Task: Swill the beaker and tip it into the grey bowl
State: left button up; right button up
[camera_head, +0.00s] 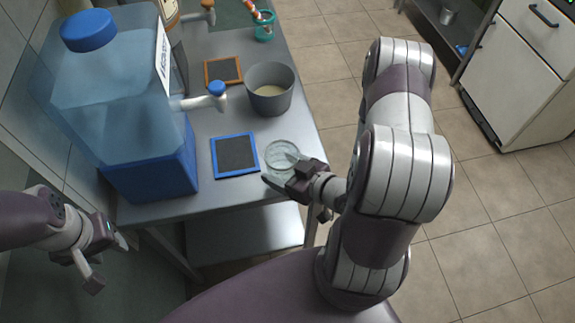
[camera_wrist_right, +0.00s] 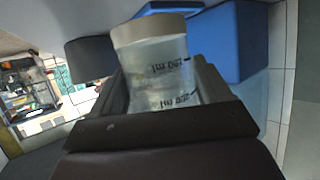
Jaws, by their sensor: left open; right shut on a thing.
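The clear beaker (camera_head: 281,154) is near the front right edge of the metal table in the head view. My right gripper (camera_head: 288,178) is shut on it. In the right wrist view the beaker (camera_wrist_right: 160,70) stands between the fingers, with dark graduation marks on its side; I cannot tell how much liquid is in it. The grey bowl (camera_head: 270,97) is further back on the table and holds something pale. My left gripper (camera_head: 108,262) is open and empty at the lower left, off the table's front edge.
A big blue water container (camera_head: 125,110) with a white tap (camera_head: 207,99) fills the table's left. A blue-framed dark mat (camera_head: 235,155) lies left of the beaker. An orange-framed mat (camera_head: 223,71) and a teal cup (camera_head: 264,27) are further back.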

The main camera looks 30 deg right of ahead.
jog(key=shift+s+a, duration=0.1)
jog(key=shift+s, duration=0.6)
jog(key=shift+s+d, duration=0.15)
jog(key=shift+d, duration=0.8)
jog(key=shift+w+d+p, duration=0.15)
jog(key=shift+w+p, duration=0.2)
jog(key=shift+w, duration=0.6)
jog(key=shift+w+a, duration=0.25)
jog(key=shift+a, duration=0.6)
jog(key=shift+s+a, duration=0.15)
jog(key=shift+s, duration=0.4)
jog(key=shift+s+a, duration=0.15)
jog(key=shift+s, duration=0.35)
jog(key=shift+w, duration=0.1)
